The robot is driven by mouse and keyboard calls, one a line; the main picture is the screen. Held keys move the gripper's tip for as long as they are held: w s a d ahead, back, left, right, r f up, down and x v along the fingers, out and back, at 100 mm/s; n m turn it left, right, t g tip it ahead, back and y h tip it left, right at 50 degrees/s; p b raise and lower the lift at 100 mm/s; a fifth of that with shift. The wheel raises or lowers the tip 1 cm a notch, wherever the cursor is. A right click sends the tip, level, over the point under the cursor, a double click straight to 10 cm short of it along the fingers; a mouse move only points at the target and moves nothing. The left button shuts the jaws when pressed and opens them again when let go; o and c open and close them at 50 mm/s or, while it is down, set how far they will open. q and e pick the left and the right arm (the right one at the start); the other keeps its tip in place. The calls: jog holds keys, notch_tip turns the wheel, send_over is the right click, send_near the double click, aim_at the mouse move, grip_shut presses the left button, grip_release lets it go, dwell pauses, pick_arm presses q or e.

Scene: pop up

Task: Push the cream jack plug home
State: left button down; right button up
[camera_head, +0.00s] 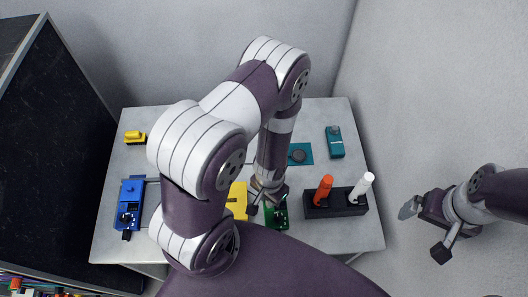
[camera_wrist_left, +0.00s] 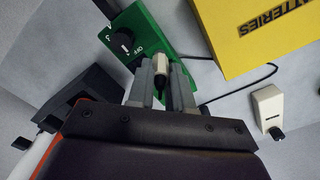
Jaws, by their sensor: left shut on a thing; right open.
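My left gripper (camera_head: 268,204) reaches down over a green device (camera_head: 277,216), whose upper part my arm hides in the head view. In the left wrist view, my left gripper (camera_wrist_left: 162,82) is shut on the cream jack plug (camera_wrist_left: 162,67), which sits between the fingertips. The plug is at the edge of the green device (camera_wrist_left: 141,42), which carries a black knob and white lettering. How deep the plug sits cannot be told. My right gripper (camera_head: 425,230) is open and empty, off to the right of the table.
A yellow batteries box (camera_wrist_left: 255,35) stands beside the green device. A black block (camera_head: 338,209) with red and white handles is to the right. A blue device (camera_head: 129,203), a teal pedal (camera_head: 334,142) and a small yellow item (camera_head: 135,137) stand elsewhere on the table (camera_head: 110,245).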

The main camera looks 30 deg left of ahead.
pick_arm(q)
jog(key=shift+f+b, duration=0.65)
jog(key=shift+f, duration=0.25)
jog(key=c, duration=0.9)
grip_release()
jog(key=shift+c, duration=0.2)
notch_tip(320, 180, up, 13)
jog(key=p, duration=0.1)
jog(key=shift+f, duration=0.1)
